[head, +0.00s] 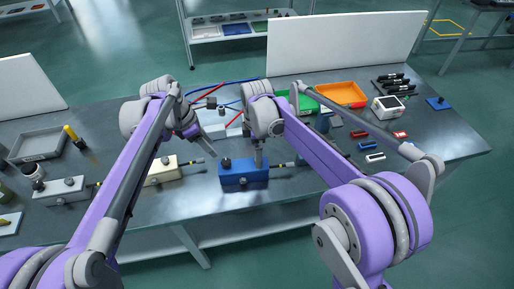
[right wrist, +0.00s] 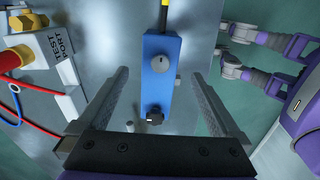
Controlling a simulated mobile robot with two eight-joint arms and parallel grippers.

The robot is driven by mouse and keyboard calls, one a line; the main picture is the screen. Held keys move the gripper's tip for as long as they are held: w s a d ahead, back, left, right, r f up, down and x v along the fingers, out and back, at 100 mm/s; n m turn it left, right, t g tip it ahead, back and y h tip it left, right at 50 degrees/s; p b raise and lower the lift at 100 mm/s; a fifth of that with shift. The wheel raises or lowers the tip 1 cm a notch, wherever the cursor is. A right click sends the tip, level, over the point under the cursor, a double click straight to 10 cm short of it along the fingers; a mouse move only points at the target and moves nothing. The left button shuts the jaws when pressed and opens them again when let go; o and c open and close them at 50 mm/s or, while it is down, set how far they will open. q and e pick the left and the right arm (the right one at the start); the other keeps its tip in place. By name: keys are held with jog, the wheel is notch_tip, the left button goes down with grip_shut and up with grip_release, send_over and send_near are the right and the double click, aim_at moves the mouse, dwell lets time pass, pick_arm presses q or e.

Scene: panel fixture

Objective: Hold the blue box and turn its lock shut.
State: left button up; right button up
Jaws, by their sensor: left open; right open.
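The blue box (head: 243,177) stands near the front edge of the table, with a cable leaving its right end. The right wrist view shows the blue box (right wrist: 160,95) from above, with a round grey dial (right wrist: 160,64), a black knob (right wrist: 153,114) and a small side knob (right wrist: 178,80). I cannot tell which is the lock. My right gripper (right wrist: 160,76) is open above the box, one finger on each side, apart from it in the picture. In the head view its arm partly hides it. My left gripper (head: 204,143) is open and empty, behind and left of the box.
A cream box (head: 163,172) stands left of the blue box, and a grey-white box (head: 62,190) further left. A white test port box (right wrist: 60,58) with red cables is nearby. Orange (head: 344,94) and green trays stand at the back. Small coloured parts lie to the right.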

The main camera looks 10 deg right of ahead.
aim_at(244, 171)
notch_tip(244, 171, down, 10)
jog(key=shift+r, duration=0.1)
jog(key=shift+c, duration=0.3)
grip_shut()
dwell(0.5)
